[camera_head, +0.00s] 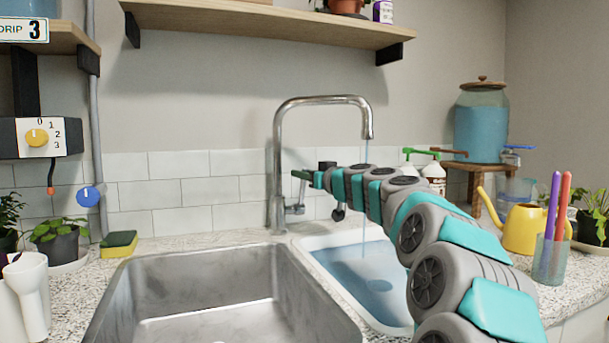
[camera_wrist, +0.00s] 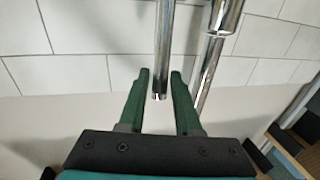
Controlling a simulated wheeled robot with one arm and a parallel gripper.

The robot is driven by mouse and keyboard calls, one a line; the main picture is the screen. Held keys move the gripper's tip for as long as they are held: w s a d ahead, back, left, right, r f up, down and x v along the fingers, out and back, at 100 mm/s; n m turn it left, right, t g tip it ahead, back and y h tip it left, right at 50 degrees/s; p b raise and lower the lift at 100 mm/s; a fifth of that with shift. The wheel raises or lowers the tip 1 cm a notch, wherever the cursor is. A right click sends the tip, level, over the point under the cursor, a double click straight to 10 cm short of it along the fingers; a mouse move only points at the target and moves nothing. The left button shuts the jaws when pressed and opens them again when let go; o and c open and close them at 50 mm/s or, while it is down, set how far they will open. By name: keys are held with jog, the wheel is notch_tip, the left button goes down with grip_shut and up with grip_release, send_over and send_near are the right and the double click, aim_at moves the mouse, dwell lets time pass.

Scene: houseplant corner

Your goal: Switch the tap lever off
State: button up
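The chrome tap (camera_head: 278,160) stands behind the sinks with a high arched spout. A thin stream of water (camera_head: 364,200) falls from it. The tap lever (camera_head: 301,192) is a thin chrome rod rising from the valve at the tap's base. My gripper (camera_head: 311,178) is at the lever's upper part, seen from the side. In the wrist view, the lever (camera_wrist: 163,45) lies between the two green fingers of my gripper (camera_wrist: 160,74), with a narrow gap showing at its left. The fingers are apart. The tap's pipe (camera_wrist: 208,70) is to the right.
The steel sink (camera_head: 150,270) is in front. A white basin (camera_head: 325,240) with water is under the spout. A yellow-green sponge (camera_head: 118,243) lies at the left. A yellow watering can (camera_head: 522,229) and a cup with pens (camera_head: 548,262) stand at the right. A shelf (camera_head: 250,22) is above.

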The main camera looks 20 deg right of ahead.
grip_shut()
dwell(1.1)
